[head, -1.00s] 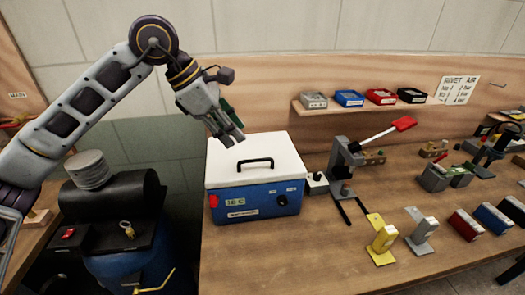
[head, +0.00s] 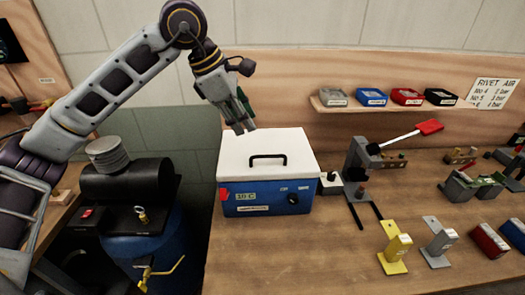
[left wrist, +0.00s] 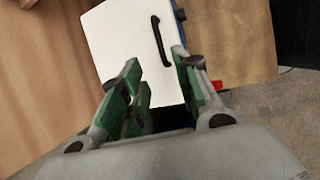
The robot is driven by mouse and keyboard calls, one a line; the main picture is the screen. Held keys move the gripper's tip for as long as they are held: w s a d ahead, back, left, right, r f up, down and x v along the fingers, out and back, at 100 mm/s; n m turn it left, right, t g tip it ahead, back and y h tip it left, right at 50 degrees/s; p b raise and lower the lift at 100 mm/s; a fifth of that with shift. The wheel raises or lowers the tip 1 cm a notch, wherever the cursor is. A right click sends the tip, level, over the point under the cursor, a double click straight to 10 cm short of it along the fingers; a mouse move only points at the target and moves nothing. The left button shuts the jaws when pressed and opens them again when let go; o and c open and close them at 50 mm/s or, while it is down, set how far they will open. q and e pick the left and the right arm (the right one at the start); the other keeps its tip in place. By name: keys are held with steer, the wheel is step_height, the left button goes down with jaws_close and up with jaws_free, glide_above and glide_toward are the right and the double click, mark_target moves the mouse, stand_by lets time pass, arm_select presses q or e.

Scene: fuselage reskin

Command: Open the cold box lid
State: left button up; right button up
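The cold box (head: 262,202) is a blue box with a white lid (head: 300,150) and a black handle (head: 268,157) on top. It stands on the bench and the lid is closed. My left gripper (head: 240,122) is above the back left part of the lid, pointing down. In the left wrist view, the green-padded fingers (left wrist: 155,80) are apart with nothing between them, and the white lid (left wrist: 125,45) and its handle (left wrist: 160,40) lie beyond them. A red latch-like part (head: 224,194) is on the box's left front corner. My right gripper is not in view.
A lever tool with a red handle (head: 429,127) stands right of the box. Small bins (head: 371,97) sit on the wall shelf. A yellow stand (head: 396,247) and a grey stand (head: 440,240) are at the front right. A black compressor-like tank (head: 125,185) is left of the bench.

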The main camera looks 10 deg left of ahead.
arm_select(q)
glide_above(262, 157)
steer(key=s+a, duration=0.1)
steer(key=a, duration=0.1)
step_height(262, 157, down, 7)
steer(key=shift+p+x, duration=0.65)
steer(key=shift+x, duration=1.85)
steer(key=shift+s+d, duration=0.15)
steer(key=shift+d, duration=0.05)
steer(key=shift+c, duration=0.6)
jaws_close()
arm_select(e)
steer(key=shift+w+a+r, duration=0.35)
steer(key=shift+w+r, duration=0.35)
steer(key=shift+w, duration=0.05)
